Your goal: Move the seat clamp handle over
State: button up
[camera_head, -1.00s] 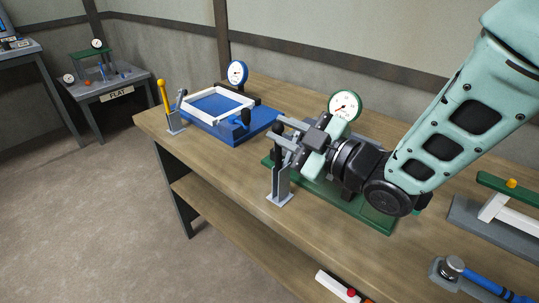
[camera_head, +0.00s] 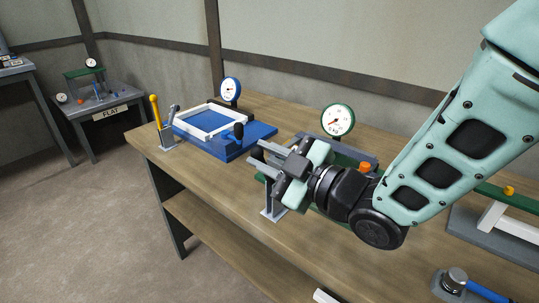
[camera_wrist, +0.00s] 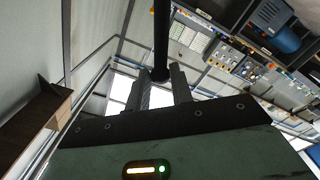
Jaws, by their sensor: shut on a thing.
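My gripper (camera_head: 262,158) is at the green fixture on the bench, level with the top of a grey upright bracket (camera_head: 271,200). In the wrist view my gripper (camera_wrist: 160,88) is shut on a dark, slim handle (camera_wrist: 161,35), which runs up out of the picture from between the fingers. In the head view the handle is mostly hidden by the fingers. The green base (camera_head: 322,208) is largely covered by my wrist. A green-rimmed dial (camera_head: 338,120) stands behind it, and an orange knob (camera_head: 365,167) shows beside my wrist.
A yellow handle (camera_head: 155,110) stands at the bench's left end.

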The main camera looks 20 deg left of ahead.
jog(key=shift+s+a+f+b, duration=0.2)
jog(key=shift+s+f+b, duration=0.15)
jog(key=shift+s, duration=0.15)
jog(key=shift+s+a+f+b, duration=0.2)
jog(key=shift+s+b, duration=0.1)
jog(key=shift+s, duration=0.15)
jog(key=shift+s+f, duration=0.1)
jog(key=shift+s+a+f+b, duration=0.25)
jog(key=shift+s+f+b, duration=0.25)
jog(key=shift+b, duration=0.3)
jog(key=shift+s+a+f+b, duration=0.2)
jog(key=shift+s+f+b, duration=0.3)
jog(key=shift+b, duration=0.25)
